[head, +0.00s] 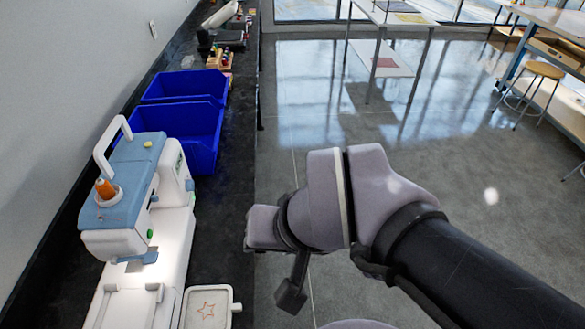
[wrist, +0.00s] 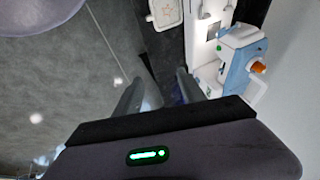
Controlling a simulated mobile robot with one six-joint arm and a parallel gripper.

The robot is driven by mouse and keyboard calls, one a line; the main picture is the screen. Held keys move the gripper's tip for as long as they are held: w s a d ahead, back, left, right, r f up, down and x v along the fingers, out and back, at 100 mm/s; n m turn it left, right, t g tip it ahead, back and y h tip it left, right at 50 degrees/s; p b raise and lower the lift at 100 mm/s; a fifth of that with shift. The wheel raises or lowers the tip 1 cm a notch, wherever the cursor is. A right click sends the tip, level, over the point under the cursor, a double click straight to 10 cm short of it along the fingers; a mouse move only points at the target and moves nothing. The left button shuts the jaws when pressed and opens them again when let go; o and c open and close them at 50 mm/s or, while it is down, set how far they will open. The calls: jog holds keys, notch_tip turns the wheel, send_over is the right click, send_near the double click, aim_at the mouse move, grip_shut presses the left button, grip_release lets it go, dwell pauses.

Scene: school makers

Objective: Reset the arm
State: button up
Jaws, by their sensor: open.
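My gripper (wrist: 158,90) shows in the wrist view with its two fingers apart and nothing between them. In the head view my arm comes in from the lower right and bends at the centre, over the floor beside the counter's edge. The fingers cannot be made out clearly in the head view. The gripper is not touching any object that I can see.
A white and blue sewing machine (head: 135,205) stands on the dark counter (head: 228,200) at left. Blue bins (head: 206,135) sit behind it, and a small white tray (head: 209,308) lies in front. A white table (head: 395,18) and a stool (head: 544,70) stand farther back. The middle floor is clear.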

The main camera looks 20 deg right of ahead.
jog(key=shift+s+d+r+t, duration=0.2)
jog(key=shift+s+r+t, duration=0.1)
jog(key=shift+s+r, duration=0.35)
